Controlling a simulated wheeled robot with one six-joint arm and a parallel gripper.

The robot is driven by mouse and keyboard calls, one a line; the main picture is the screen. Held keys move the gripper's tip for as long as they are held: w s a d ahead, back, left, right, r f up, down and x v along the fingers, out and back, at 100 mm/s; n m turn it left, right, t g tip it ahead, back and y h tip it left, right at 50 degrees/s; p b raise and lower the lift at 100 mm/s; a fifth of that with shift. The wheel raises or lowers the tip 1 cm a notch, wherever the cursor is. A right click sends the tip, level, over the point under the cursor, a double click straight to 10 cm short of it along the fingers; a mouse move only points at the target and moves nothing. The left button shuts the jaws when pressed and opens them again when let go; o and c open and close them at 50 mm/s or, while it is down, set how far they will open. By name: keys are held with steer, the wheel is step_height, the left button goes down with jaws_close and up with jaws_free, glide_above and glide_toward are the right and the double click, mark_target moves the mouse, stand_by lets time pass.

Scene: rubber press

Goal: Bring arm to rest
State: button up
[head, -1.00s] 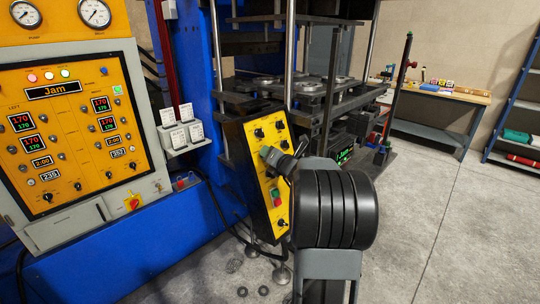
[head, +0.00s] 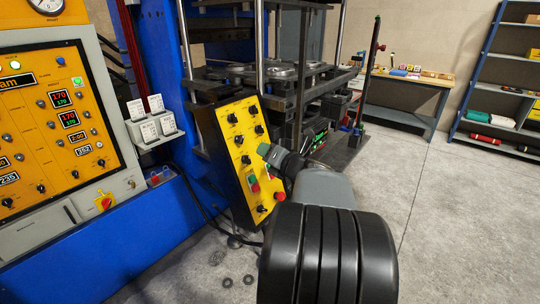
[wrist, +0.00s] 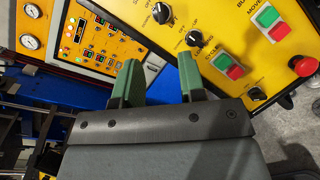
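My gripper (wrist: 160,83) shows in the wrist view with two green fingers spread apart and nothing between them. It points toward the yellow control panel (wrist: 205,50) with black knobs, green and red buttons and a red mushroom button, and no contact is visible. In the head view the gripper (head: 268,158) is small and partly hidden by my arm, in front of the yellow control panel (head: 234,140). My dark arm links fill the lower middle of the head view.
The blue press (head: 190,90) stands behind the panel. An orange main panel (head: 50,125) is at left with card holders (head: 150,125) beside it. A workbench (head: 405,85) and a shelf rack (head: 495,90) stand at the back right. The right floor is clear.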

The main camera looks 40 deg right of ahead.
steer(key=shift+s, duration=0.3)
stand_by(0.5)
steer(key=s+a+f+n+g+y, duration=0.2)
steer(key=s+a+f+n+g, duration=0.35)
steer(key=n, duration=1.05)
steer(key=s+a+f+n+g+y, duration=0.2)
steer(key=a+f+n+g, duration=0.45)
steer(key=a+n, duration=0.7)
steer(key=s+a+n+h, duration=0.1)
steer(key=a+n, duration=0.2)
steer(key=n, duration=0.5)
steer(key=s+a+r+n+h, duration=0.1)
steer(key=s+a+n, duration=0.1)
steer(key=n, duration=0.6)
steer(key=shift+s+a+r+h, duration=0.2)
steer(key=shift+a+h, duration=0.2)
steer(key=shift+a, duration=0.4)
